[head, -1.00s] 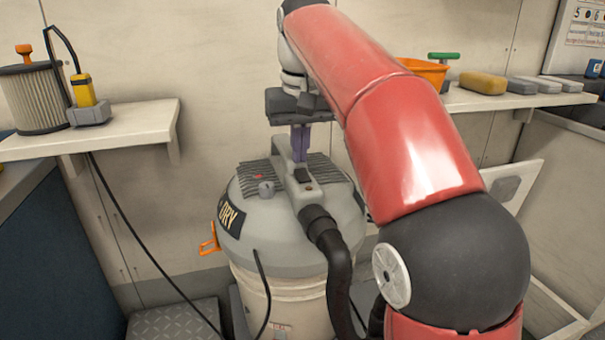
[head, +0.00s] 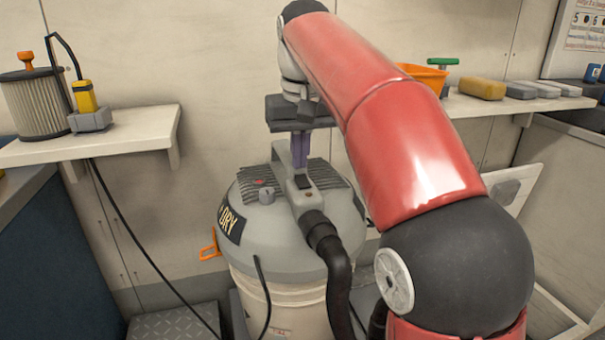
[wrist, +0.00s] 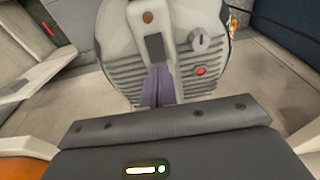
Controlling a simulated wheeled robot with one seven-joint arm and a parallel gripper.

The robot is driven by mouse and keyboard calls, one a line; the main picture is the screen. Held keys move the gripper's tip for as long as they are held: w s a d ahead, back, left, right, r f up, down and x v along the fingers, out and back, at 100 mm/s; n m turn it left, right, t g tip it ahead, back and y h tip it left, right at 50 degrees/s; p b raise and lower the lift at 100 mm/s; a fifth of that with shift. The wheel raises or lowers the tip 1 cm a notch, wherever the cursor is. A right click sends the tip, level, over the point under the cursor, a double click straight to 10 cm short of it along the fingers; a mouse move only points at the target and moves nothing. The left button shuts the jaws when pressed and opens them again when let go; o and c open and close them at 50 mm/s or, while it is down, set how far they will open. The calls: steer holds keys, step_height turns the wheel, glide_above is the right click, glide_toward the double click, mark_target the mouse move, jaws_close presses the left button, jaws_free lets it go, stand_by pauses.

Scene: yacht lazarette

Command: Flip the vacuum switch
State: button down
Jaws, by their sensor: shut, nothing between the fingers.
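The shop vacuum (head: 290,235) has a grey lid with a "DRY" label on a pale drum. Its switch (head: 302,181) is a dark rocker on the raised grey handle strip of the lid. The switch also shows in the wrist view (wrist: 155,47), with a small orange-brown button beyond it. My gripper (head: 299,165) points down with its purple fingers together and empty. In the wrist view the fingertips (wrist: 157,72) are at the near end of the dark switch. I cannot tell whether they touch it. Which way the rocker is tilted is unclear.
A grey knob (wrist: 200,40) and a red light (wrist: 200,71) sit on the ribbed lid beside the strip. A black hose (head: 335,265) runs down the front. Shelves stand left (head: 130,133) and right (head: 515,103), holding a filter and an orange bin.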

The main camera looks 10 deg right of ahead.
mark_target(300, 175)
steer(key=shift+r+p, duration=1.15)
steer(key=shift+r, duration=1.85)
steer(key=s+d+f+m+t, duration=0.1)
steer(key=s+d+f, duration=0.4)
steer(key=s+f, duration=0.6)
steer(key=s+d+f+m+t, duration=0.1)
steer(key=s+d+f, duration=0.4)
steer(key=s+f, duration=0.7)
steer(key=shift+d+f+t, duration=0.15)
steer(key=shift+f+t, duration=0.1)
steer(key=shift+t, duration=0.65)
steer(key=shift+s, duration=0.1)
